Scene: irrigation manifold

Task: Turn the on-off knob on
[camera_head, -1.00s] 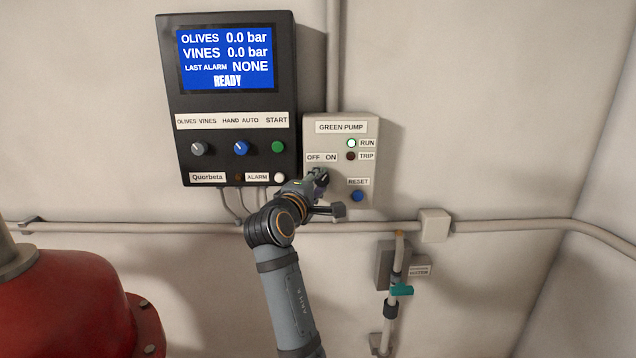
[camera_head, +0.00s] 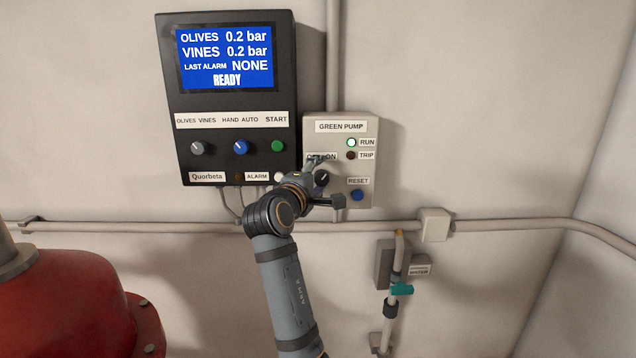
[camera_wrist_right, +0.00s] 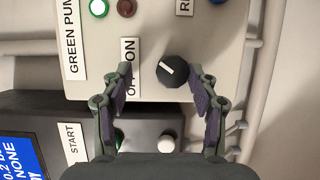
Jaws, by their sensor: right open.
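The on-off knob (camera_head: 322,178) is a round black knob with a white mark, on the light grey green pump box (camera_head: 366,188). Its mark leans up and right, toward ON. My right gripper (camera_head: 318,179) is open in front of the knob and partly covers the OFF/ON label. The green RUN lamp (camera_head: 351,142) is lit and the TRIP lamp (camera_head: 351,156) is dark. My left gripper is out of view.
A black controller (camera_head: 285,100) adjoins the box on the left; its screen (camera_head: 225,58) reads 0.2 bar for olives and vines, and READY. A blue RESET button (camera_head: 357,195) sits right of the knob. A pipe (camera_head: 520,227) runs below, with a teal-handled valve (camera_head: 402,290).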

